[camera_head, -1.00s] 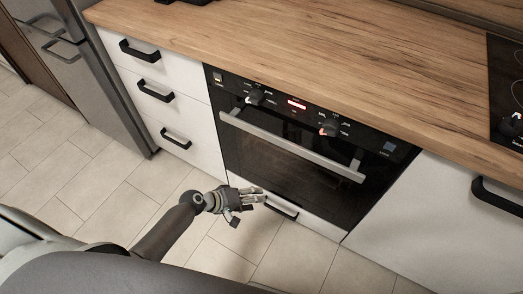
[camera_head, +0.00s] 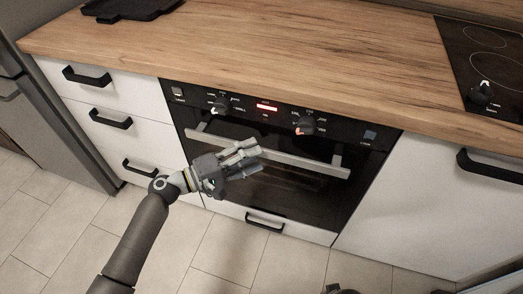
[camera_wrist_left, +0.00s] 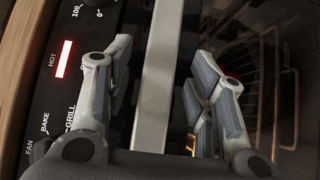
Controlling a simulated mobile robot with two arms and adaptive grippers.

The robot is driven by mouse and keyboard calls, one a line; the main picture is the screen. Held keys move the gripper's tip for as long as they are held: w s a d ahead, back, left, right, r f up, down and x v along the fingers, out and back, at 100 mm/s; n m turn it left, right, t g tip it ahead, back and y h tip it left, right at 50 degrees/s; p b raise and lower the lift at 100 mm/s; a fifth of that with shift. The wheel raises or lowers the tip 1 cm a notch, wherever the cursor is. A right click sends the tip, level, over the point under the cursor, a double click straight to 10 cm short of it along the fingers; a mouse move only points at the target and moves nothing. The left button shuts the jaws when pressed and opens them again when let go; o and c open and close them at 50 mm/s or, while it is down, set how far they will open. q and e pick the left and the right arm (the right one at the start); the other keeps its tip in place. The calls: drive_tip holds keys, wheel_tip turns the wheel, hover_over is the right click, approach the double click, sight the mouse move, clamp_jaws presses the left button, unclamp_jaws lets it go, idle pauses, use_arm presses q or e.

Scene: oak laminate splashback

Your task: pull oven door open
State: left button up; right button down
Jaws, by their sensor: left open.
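The oven door (camera_head: 295,190) is a dark glass panel in the cabinet front and looks shut. Its long silver bar handle (camera_head: 305,162) runs across the upper part of the door. My left gripper (camera_head: 250,158) is open in front of the handle and hides part of it. In the left wrist view the handle (camera_wrist_left: 155,90) runs between the spread fingers of the left gripper (camera_wrist_left: 163,65), with gaps on both sides. I cannot tell how deep the bar sits between them.
The control panel (camera_head: 266,115) with knobs and a red lit display is just above the handle. White drawers (camera_head: 85,105) stand at left, a white cabinet (camera_head: 425,210) at right. A drawer (camera_head: 290,230) lies under the oven. The tiled floor (camera_head: 215,250) in front is clear.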

sight(262, 156)
use_arm(q)
drive_tip(key=shift+x, duration=1.8)
clamp_jaws()
